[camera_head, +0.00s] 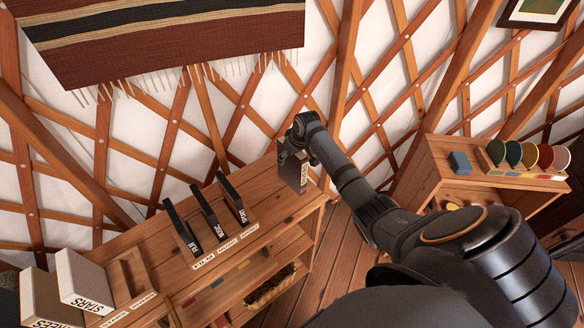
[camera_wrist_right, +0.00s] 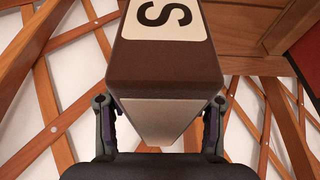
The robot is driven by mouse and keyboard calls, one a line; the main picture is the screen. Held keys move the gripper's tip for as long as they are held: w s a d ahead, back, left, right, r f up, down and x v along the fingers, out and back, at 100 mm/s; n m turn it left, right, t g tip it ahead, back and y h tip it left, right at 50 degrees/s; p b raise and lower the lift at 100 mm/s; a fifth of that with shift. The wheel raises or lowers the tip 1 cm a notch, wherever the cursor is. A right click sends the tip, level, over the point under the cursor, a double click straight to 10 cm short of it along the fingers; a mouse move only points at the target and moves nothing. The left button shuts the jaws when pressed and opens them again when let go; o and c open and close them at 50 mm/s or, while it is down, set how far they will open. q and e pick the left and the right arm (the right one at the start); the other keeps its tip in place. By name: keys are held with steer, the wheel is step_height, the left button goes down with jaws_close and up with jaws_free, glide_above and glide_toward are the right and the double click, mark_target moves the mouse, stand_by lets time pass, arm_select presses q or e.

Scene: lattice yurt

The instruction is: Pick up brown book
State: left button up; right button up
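The brown book (camera_head: 294,172) stands upright at the far right end of the low wooden shelf's top in the head view. It has a white lettered label. My right gripper (camera_head: 296,139) is at the book's upper part and hides some of it. In the right wrist view the book (camera_wrist_right: 165,62) fills the middle, with the letter S on its label and a pale face below. The right fingers (camera_wrist_right: 163,122) stand wide apart on either side of it, with narrow gaps lower down. Whether the fingertips touch it is unclear. My left gripper is not in view.
Several dark books (camera_head: 208,212) stand in holders on the shelf top (camera_head: 150,230), left of the brown book. A second wooden cabinet (camera_head: 430,170) at right holds a blue block (camera_head: 460,162) and colored discs. The lattice wall is close behind.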

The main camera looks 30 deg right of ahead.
jaws_close()
steer(key=shift+w, duration=0.1)
stand_by(0.4)
